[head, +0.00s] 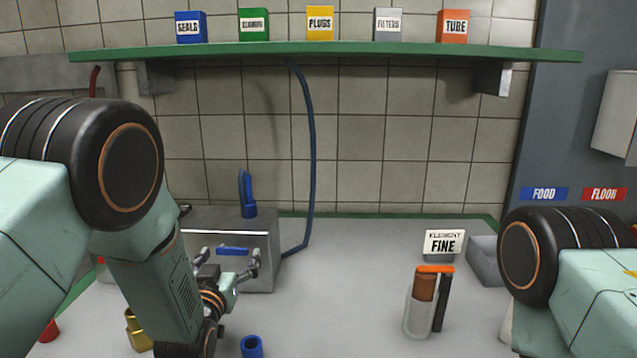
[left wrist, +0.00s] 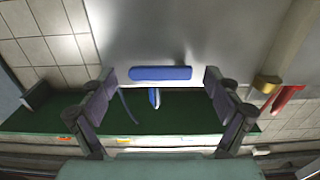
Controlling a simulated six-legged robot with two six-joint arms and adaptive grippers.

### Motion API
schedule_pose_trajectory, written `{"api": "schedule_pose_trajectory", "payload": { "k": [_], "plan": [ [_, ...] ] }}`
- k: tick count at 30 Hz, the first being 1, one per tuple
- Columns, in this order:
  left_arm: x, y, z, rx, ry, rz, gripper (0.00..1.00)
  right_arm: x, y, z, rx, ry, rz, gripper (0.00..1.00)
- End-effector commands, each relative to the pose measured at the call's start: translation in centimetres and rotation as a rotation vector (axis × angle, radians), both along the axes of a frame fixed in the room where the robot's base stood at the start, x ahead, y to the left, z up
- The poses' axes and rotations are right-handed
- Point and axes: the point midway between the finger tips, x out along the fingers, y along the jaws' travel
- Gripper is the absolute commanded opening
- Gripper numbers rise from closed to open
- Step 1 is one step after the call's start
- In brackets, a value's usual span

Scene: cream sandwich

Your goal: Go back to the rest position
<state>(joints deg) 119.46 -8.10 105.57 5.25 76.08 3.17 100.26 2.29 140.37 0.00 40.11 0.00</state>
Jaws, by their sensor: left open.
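My left gripper (head: 228,262) is open in front of a steel box (head: 264,245) on the worktop. A blue bar (head: 233,251) on the box's front face lies between its spread fingers. In the left wrist view, the left gripper's fingertips (left wrist: 160,76) stand wide apart on either side of the blue bar (left wrist: 160,73), with visible gaps at both ends. The fingers do not grip it. My right arm enters at the right of the head view, but its gripper is out of sight.
A clear jar (head: 416,314) with a brown element stands right of centre, near an "ELEMENT FINE" sign (head: 444,243) and grey tray (head: 484,266). A blue fitting (head: 252,346) and brass fitting (head: 138,331) are near the front. A green shelf (head: 330,52) spans above. The mid-worktop is clear.

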Motion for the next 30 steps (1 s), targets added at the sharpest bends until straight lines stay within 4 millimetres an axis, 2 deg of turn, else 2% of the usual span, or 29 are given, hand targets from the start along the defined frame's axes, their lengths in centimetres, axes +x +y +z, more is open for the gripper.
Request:
{"api": "schedule_pose_trajectory", "payload": {
  "k": [5, 15, 25, 30],
  "plan": [
    [-1.9, 0.0, 0.0, -0.007, 0.003, 0.0, 0.9, 0.0, 0.0, 0.0, 0.0, 0.0, 0.0, 0.4],
    [-7.4, 0.2, 0.0, -0.007, 0.001, 0.0, 0.9, 0.0, 0.0, 0.0, 0.0, 0.0, 0.0, 0.4],
    [-11.8, 0.4, 0.1, -0.006, -0.001, -0.001, 0.9, 0.0, 0.0, 0.0, 0.0, 0.0, 0.0, 0.4],
    [-9.6, 0.4, 0.2, -0.01, -0.007, 0.002, 0.9, 0.0, 0.0, 0.0, 0.0, 0.0, 0.0, 0.4]
  ]
}}
